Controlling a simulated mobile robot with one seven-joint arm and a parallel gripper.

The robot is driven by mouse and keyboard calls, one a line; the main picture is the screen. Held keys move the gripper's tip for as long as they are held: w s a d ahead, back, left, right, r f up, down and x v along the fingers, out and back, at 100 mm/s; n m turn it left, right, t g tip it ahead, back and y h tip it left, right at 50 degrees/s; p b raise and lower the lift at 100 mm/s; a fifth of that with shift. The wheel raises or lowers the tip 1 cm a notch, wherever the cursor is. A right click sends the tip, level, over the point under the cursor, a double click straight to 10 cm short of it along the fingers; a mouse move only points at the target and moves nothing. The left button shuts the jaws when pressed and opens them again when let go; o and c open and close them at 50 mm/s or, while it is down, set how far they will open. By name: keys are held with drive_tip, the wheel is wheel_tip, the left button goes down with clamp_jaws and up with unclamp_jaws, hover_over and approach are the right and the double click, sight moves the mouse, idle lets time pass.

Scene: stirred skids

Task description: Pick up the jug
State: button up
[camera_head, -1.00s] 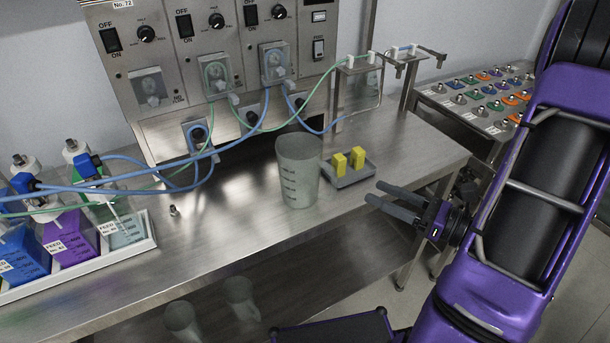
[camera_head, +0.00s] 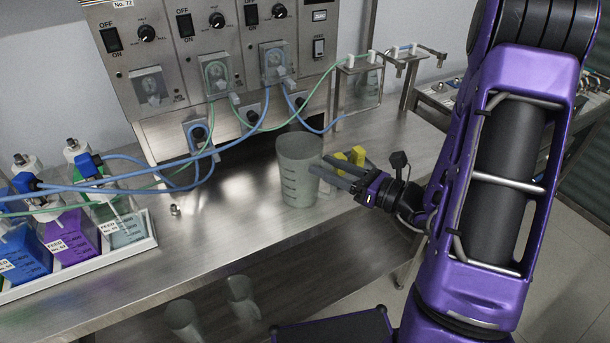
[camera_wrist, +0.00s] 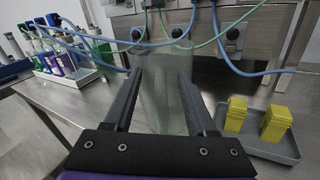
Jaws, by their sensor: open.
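The jug (camera_head: 297,172) is a translucent grey-green beaker with dark level marks, standing upright on the steel bench. My gripper (camera_head: 317,171) is at its right side in the head view, with its fingertips at or close to the jug's wall. In the wrist view the jug (camera_wrist: 164,85) stands straight ahead between my two open fingers (camera_wrist: 160,82). I cannot tell whether either finger touches it. The jug's lower part is partly hidden by my fingers in the wrist view.
A small grey tray (camera_wrist: 262,143) with two yellow blocks (camera_wrist: 275,123) lies right of the jug, close beside my gripper. A white rack of feed bottles (camera_head: 90,262) stands at the left. Blue and green tubes (camera_head: 130,178) run behind the jug to the pump panel (camera_head: 215,70).

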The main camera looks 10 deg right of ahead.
clamp_jaws()
idle(1.4)
